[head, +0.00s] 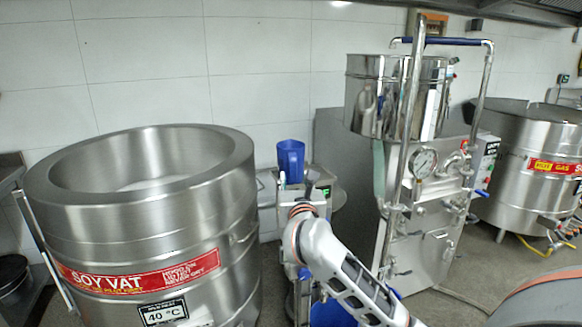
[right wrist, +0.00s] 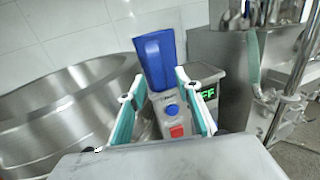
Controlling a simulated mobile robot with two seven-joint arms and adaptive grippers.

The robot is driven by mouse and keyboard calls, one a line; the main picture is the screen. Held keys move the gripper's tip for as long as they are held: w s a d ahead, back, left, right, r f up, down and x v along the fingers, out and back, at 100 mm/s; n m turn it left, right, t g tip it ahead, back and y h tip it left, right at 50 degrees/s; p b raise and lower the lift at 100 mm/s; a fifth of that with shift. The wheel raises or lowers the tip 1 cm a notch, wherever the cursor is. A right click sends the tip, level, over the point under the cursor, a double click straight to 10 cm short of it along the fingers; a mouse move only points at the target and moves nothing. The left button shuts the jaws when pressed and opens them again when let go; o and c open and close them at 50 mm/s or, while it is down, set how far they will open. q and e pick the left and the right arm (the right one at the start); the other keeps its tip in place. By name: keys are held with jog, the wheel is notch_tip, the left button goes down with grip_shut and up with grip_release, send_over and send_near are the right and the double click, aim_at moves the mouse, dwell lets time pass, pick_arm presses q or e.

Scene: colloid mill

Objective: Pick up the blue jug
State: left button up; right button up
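The blue jug (head: 291,158) stands upright on or just behind a small steel machine between the soy vat and the tall mill. In the right wrist view the jug (right wrist: 156,58) is upper centre, slightly tilted in the picture, beyond the fingertips. My right gripper (head: 301,208) is in front of and below the jug in the head view, its fingers hard to make out there. In the right wrist view my right gripper (right wrist: 160,77) has its two teal-padded fingers spread apart with nothing between them. The jug's base is partly hidden. My left gripper is not in view.
The large steel soy vat (head: 145,235) is close on the left. The mill (head: 420,190) with pipes and a gauge stands right. A control box (right wrist: 180,118) with a blue button, a red switch and a green display sits below the jug. Another vat (head: 525,180) is far right.

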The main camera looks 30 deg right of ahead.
aim_at(294, 177)
jog(key=shift+x, duration=1.55)
jog(key=shift+f, duration=0.1)
jog(key=shift+a, duration=0.1)
jog(key=shift+c, duration=0.3)
grip_shut()
